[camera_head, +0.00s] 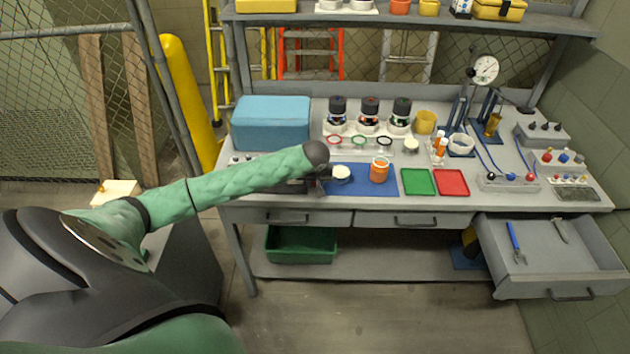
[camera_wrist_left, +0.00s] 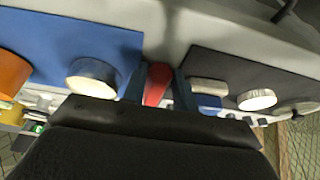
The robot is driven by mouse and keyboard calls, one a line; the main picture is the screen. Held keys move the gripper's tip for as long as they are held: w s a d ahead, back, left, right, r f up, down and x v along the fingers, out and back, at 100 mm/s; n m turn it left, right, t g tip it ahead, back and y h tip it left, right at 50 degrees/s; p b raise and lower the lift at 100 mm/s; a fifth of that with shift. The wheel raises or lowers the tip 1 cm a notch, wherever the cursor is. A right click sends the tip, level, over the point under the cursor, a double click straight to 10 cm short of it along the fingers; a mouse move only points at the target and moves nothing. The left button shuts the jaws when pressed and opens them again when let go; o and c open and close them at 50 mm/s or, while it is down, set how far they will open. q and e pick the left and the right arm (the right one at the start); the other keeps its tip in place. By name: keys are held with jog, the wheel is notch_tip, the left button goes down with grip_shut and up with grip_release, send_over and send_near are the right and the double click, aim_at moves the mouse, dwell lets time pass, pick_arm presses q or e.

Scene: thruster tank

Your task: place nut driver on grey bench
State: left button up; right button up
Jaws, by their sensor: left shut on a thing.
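My left gripper (camera_head: 324,180) is over the front left part of the grey bench (camera_head: 470,165), at the left edge of the blue mat. In the left wrist view its two fingers (camera_wrist_left: 157,88) are shut on a red piece (camera_wrist_left: 157,80), which looks like the nut driver's handle. The rest of the tool is hidden by the gripper. Bare grey bench top (camera_wrist_left: 165,40) shows just beyond it, between the blue mat and a dark mat. I cannot tell whether the tool touches the bench. My right gripper is not in view.
The blue mat (camera_head: 375,189) holds a white-lidded jar (camera_head: 341,173) and an orange jar (camera_head: 379,169) close beside the gripper. Green (camera_head: 418,182) and red (camera_head: 451,182) trays lie to the right. A blue case (camera_head: 271,122) stands behind. An open drawer (camera_head: 540,268) juts out at the right.

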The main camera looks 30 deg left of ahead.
pick_arm(q)
jog(key=o, duration=0.8)
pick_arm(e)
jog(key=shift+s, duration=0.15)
pick_arm(q)
jog(key=shift+s+d+r+b, duration=0.15)
jog(key=shift+r+b, duration=0.2)
jog(key=shift+r, duration=0.15)
jog(key=b+v, duration=0.1)
jog(key=v, duration=0.2)
jog(key=shift+b+v, duration=1.1)
jog(key=shift+v, duration=2.9)
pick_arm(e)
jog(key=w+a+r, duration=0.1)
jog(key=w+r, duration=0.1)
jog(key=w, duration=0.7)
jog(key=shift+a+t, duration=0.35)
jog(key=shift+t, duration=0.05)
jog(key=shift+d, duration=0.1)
